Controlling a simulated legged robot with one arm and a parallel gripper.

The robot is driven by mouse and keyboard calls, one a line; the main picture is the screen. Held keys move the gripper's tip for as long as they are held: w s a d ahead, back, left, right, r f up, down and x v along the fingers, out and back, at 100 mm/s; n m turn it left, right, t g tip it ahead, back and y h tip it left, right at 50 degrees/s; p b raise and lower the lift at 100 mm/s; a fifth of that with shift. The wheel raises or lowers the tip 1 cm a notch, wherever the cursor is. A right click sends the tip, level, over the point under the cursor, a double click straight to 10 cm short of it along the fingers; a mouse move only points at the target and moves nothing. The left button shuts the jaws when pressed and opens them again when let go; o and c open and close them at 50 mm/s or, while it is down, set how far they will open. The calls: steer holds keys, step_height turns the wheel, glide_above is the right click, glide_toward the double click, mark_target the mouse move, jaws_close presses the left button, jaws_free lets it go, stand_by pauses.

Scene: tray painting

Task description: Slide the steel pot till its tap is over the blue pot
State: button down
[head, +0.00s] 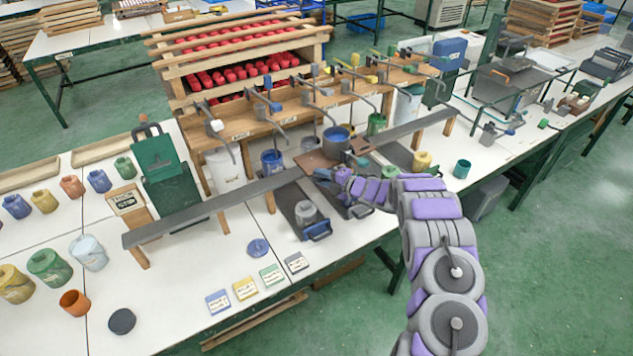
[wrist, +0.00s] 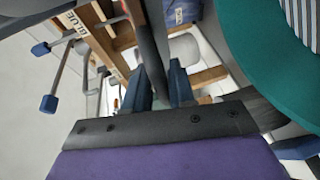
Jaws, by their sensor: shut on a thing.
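What looks like the steel pot (head: 336,143), with blue inside, stands upright on a brown plate (head: 316,162) on the long grey rail. Its tap cannot be made out. A blue pot (head: 272,163) stands left of it, behind the rail. My gripper (head: 323,174) is low at the front edge of the brown plate, just in front of the steel pot. In the wrist view its dark fingers (wrist: 160,80) are shut on a grey rod (wrist: 151,45). I cannot tell what the rod belongs to.
The grey rail (head: 190,214) crosses the table. Levers overhang from the wooden rack (head: 300,103).

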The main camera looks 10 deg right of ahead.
steer(key=shift+s+a+f, duration=0.3)
steer(key=shift+a+f, duration=0.3)
steer(key=shift+a, duration=0.05)
steer(key=c, duration=1.4)
jaws_free()
steer(key=shift+a, duration=0.15)
steer(key=shift+o, duration=1.3)
steer(key=shift+w+f, duration=0.1)
steer(key=shift+w, duration=0.25)
steer(key=shift+w+d+r, duration=0.1)
steer(key=shift+d+r, duration=0.1)
steer(key=shift+d, duration=0.35)
steer(key=shift+a+r, duration=0.15)
